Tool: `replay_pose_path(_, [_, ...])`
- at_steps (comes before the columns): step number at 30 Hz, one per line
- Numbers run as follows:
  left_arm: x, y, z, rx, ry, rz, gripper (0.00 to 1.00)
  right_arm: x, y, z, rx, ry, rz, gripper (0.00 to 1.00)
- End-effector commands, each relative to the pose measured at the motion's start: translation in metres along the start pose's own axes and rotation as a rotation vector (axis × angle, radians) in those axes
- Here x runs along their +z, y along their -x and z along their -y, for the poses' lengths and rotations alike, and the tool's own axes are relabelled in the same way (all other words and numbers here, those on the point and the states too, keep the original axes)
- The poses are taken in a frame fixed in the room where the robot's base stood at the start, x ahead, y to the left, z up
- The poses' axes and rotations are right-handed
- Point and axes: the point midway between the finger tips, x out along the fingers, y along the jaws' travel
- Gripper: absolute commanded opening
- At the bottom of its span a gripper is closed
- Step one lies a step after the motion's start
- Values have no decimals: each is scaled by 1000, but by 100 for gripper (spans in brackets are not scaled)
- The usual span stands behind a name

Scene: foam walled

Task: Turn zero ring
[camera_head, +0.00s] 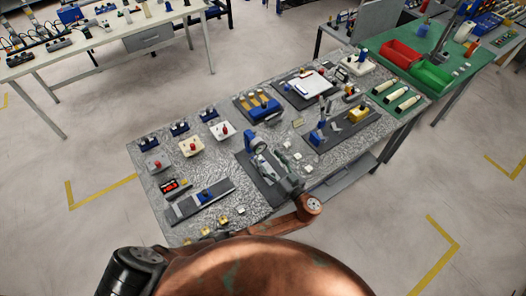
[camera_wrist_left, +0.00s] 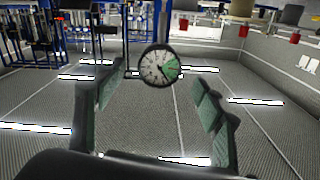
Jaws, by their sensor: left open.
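My left gripper (camera_head: 267,162) is just on the near side of the gauge. In the left wrist view its two green-padded fingers (camera_wrist_left: 155,76) are wide apart, with the dial seen between them and nothing held. My right gripper is out of view.
The speckled table (camera_head: 150,205) holds red-button boxes (camera_head: 190,146), a flat slide fixture (camera_head: 200,202), a blue block fixture (camera_head: 262,108) and a clipboard (camera_head: 308,84). Small white cubes (camera_head: 286,145) lie close right of the gripper. Red and green bins (camera_head: 432,75) stand far right.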

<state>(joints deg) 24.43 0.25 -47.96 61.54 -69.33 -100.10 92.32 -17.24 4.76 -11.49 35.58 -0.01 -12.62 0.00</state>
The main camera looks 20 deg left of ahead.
Motion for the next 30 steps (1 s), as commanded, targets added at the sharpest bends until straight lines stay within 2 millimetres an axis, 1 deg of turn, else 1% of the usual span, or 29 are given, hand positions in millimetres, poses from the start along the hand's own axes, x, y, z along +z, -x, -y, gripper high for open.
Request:
replay_pose_path(1, [-2, -9, 1, -1, -2, -2, 63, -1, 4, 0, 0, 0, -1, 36])
replay_pose_path(3, [-3, -19, 1, -2, -2, -2, 63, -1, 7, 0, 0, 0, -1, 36])
replay_pose_path(6, [-2, -31, 0, -1, -1, -2, 63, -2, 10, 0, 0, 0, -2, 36])
replay_pose_path(9, [-1, -39, 1, -2, -1, 0, 63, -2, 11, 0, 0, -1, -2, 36])
replay_pose_path(13, [0, -43, 2, -3, -1, 1, 63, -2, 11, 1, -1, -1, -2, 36])
replay_pose_path(19, [1, -43, 2, -4, -1, 2, 63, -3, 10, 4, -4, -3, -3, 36])
replay_pose_path(30, [1, -43, 2, -5, -1, 1, 37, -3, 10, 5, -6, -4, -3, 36])
